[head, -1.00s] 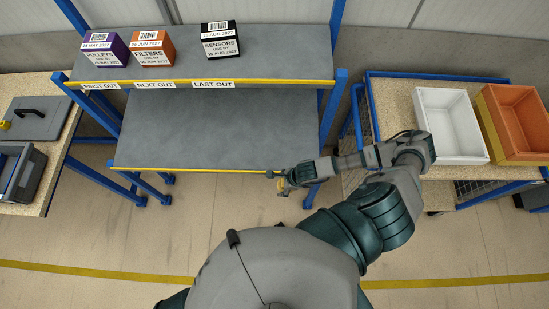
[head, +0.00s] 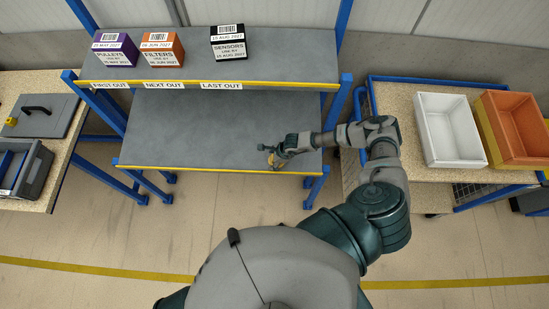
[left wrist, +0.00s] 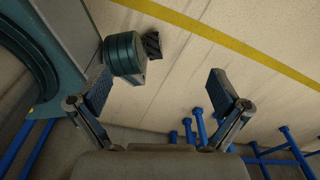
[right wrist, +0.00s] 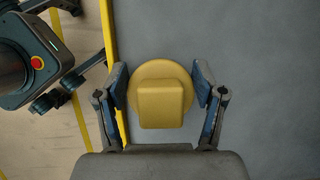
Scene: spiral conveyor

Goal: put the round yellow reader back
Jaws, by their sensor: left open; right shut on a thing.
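The round yellow reader (right wrist: 161,98) is between the fingers of my right gripper (right wrist: 160,88) in the right wrist view. It has a round rim with a square yellow block on it, and both fingers press its sides. In the head view my right gripper (head: 274,156) is over the front right part of the lower grey shelf (head: 200,125), with a bit of yellow showing at its tip. I cannot tell whether the reader touches the shelf. My left gripper (left wrist: 160,98) is open and empty in the left wrist view, above the floor. It is not in the head view.
The upper shelf holds a purple box (head: 116,49), an orange box (head: 162,49) and a black box (head: 229,43). A white bin (head: 449,130) and an orange bin (head: 515,128) stand on the right bench. A grey crate (head: 24,170) is on the left bench. The lower shelf is otherwise bare.

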